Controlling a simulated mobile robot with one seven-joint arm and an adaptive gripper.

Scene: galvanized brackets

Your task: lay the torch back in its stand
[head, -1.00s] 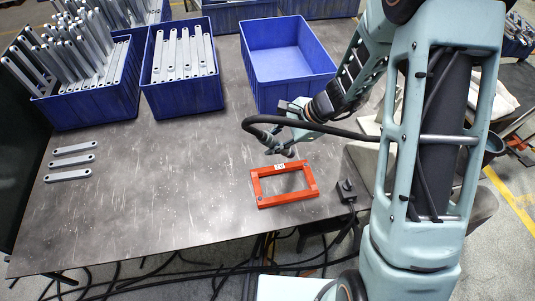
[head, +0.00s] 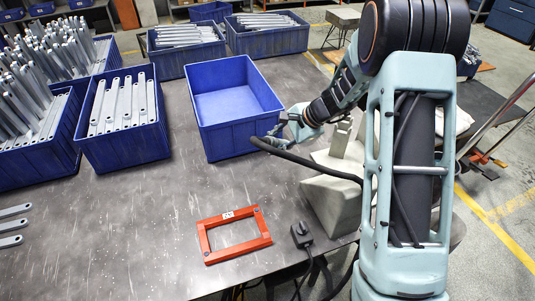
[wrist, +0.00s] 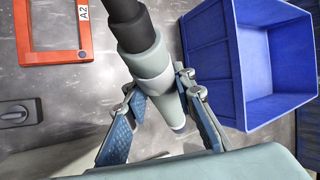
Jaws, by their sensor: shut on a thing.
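The torch (wrist: 145,60) is a grey-green barrel with a black hose end, seen in the wrist view. My gripper (wrist: 160,88) is shut around its barrel, one finger on each side. In the head view my gripper (head: 287,128) is beside the right wall of the empty blue bin, and the torch's black cable (head: 310,164) runs back toward my arm. A pale grey block (head: 335,190) with upright pieces on top stands at the table's right edge, below and right of my gripper. It may be the stand; my arm hides part of it.
An empty blue bin (head: 203,128) is close to my gripper. A red frame (head: 206,243), labelled A2 in the wrist view, lies flat on the table. A black switch box (head: 302,235) sits beside it. Bins of brackets (head: 122,158) stand left. The middle table is clear.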

